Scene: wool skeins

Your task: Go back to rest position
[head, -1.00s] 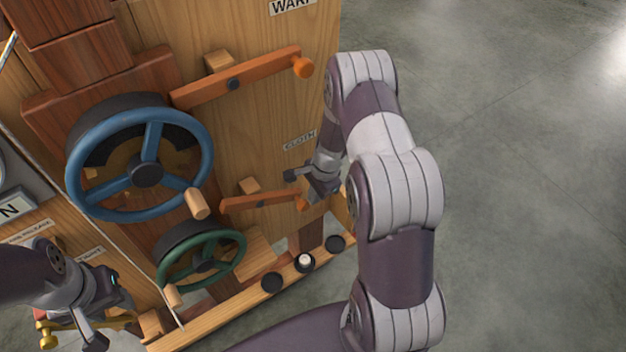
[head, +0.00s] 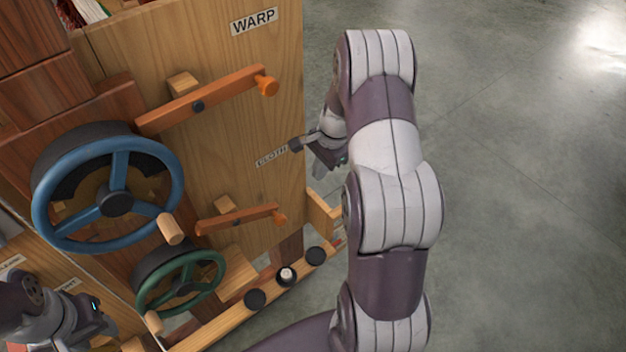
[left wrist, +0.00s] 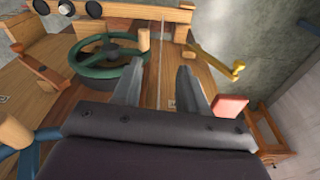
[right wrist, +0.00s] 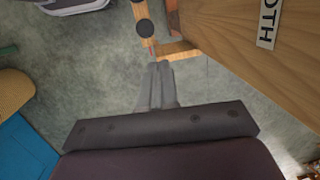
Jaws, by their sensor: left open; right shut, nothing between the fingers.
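My right gripper (head: 312,158) is beside the right edge of the wooden panel, near the CLOTH label (head: 271,156). In the right wrist view its fingers (right wrist: 161,68) are together with nothing between them, pointing over the floor near the panel's lower edge. My left gripper (head: 92,328) is at the lower left of the head view, in front of the panel, with its fingertips partly out of frame. In the left wrist view its two fingers (left wrist: 169,75) are apart and empty. The green handwheel (left wrist: 106,57) is to their left and the brass crank (left wrist: 218,62) to their right.
The panel (head: 250,110) carries a blue handwheel (head: 117,203), an upper orange lever (head: 205,101) and a lower orange lever (head: 240,219). A rail with black knobs (head: 255,299) runs along its foot. Open grey floor (head: 520,200) lies to the right.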

